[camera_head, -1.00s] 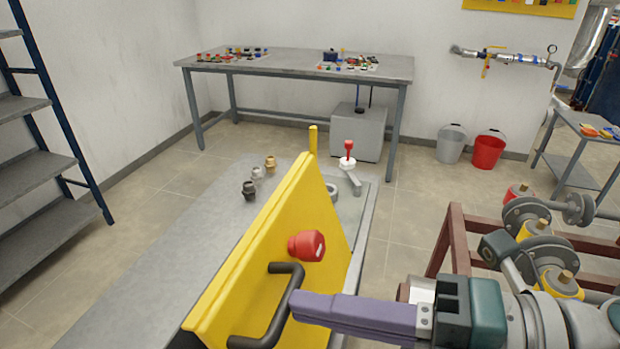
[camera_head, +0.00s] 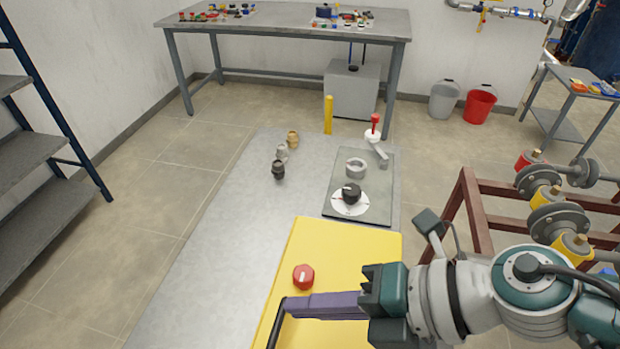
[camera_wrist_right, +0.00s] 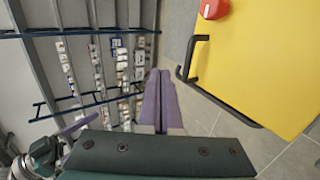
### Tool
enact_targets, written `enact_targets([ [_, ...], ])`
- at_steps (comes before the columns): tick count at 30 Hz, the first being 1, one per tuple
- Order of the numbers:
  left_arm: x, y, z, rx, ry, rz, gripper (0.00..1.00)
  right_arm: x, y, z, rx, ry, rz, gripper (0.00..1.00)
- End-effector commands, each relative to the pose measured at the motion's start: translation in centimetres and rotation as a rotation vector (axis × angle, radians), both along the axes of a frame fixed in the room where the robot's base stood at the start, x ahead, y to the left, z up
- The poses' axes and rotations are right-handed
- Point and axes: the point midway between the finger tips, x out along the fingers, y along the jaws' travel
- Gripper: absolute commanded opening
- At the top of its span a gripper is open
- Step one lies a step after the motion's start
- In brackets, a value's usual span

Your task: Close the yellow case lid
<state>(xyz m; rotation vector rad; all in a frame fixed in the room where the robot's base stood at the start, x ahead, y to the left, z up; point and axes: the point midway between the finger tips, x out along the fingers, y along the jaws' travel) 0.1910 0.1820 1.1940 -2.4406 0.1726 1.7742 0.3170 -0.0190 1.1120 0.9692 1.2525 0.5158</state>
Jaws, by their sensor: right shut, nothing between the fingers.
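The yellow case lid (camera_head: 345,250) lies about level at the near end of the grey bench in the head view. I cannot tell whether it is fully down on its case. It carries a red knob (camera_head: 303,277) and a black bar handle (camera_head: 277,325) at its near left. The lid (camera_wrist_right: 255,65), knob (camera_wrist_right: 213,9) and handle (camera_wrist_right: 191,58) also show in the right wrist view. My right gripper (camera_head: 287,305) reaches over the lid from the right, its purple fingers shut and empty. Its tips (camera_wrist_right: 159,73) are beside the handle, with a small gap visible in the wrist view.
Behind the lid, a dark plate (camera_head: 377,165) on the bench (camera_head: 210,255) holds a black knob (camera_head: 351,194) and a ring (camera_head: 355,167). Several small fittings (camera_head: 281,160) stand left of it. A brown pipe frame (camera_head: 472,205) is close on the right.

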Motion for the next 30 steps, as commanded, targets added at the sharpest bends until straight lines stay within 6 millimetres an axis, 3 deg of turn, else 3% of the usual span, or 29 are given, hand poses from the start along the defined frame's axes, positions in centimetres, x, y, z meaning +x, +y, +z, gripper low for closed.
enact_targets([
  [6,0.0,0.0,-2.3,-0.001,0.001,0.0,1.0,0.6,1.8,-2.8,0.003,-0.001,0.0,0.0],
  [13,0.0,0.0,-3.9,0.0,0.001,-0.001,1.0,1.0,3.0,-4.7,0.002,-0.001,0.001,0.0],
  [30,0.0,0.2,-4.8,0.01,0.002,-0.007,1.0,1.2,3.7,-5.7,0.003,-0.001,0.0,0.0],
])
